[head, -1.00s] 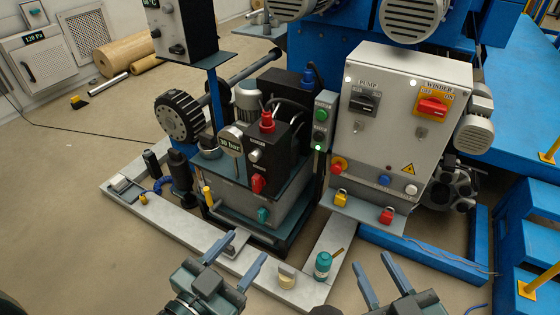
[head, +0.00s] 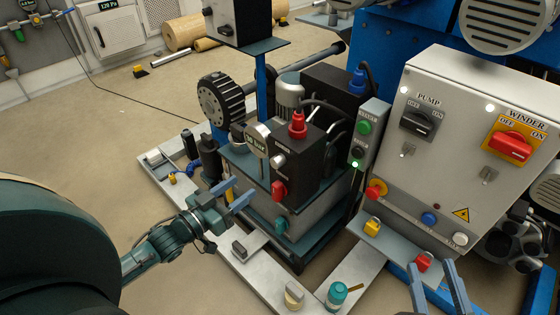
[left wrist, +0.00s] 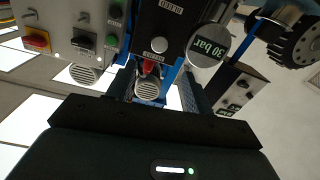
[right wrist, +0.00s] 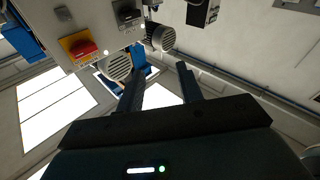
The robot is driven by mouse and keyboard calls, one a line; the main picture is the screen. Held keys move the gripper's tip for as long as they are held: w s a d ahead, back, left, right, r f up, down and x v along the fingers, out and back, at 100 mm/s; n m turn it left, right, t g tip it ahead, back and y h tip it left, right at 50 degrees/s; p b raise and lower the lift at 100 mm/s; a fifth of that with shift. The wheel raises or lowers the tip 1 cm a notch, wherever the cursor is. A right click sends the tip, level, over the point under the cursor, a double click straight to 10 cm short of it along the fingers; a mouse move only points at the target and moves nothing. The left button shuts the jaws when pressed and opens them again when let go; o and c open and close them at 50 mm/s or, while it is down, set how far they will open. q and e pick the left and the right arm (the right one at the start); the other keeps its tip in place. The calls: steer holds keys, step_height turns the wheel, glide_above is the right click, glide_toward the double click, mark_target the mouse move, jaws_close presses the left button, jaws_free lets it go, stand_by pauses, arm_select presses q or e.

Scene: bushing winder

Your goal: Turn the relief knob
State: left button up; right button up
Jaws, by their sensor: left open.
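The black valve block (head: 312,150) stands on the power unit's tank and carries a silver knob (head: 278,160), a red knob (head: 279,190) below it and a red cap (head: 297,125) on top. The silver knob also shows in the left wrist view (left wrist: 159,45). My left gripper (head: 243,188) is open and empty, apart from the block, to its left and about level with the red knob. My right gripper (head: 431,266) is open and empty below the control cabinet.
The round gauge (head: 257,140) sits just left of the block. The control cabinet (head: 460,150) with pump and winder switches stands to the right. A teal knob (head: 281,224) is low on the unit. A teal jar (head: 337,294) stands on the pale frame. Open floor lies left.

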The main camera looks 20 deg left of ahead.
mark_target(274, 164)
arm_select(q)
steer(key=b+x, duration=0.3)
steer(key=x, duration=0.7)
steer(key=shift+w+d+f+b, duration=0.15)
steer(key=shift+w+b, duration=0.15)
steer(key=shift+b, duration=0.05)
steer(key=shift+x, duration=0.8)
arm_select(e)
steer(key=shift+a+f+m+y, duration=0.1)
steer(key=shift+a+m+y, duration=0.3)
steer(key=shift+y, duration=0.1)
arm_select(q)
steer(key=c, duration=1)
arm_select(e)
steer(key=shift+r, duration=0.25)
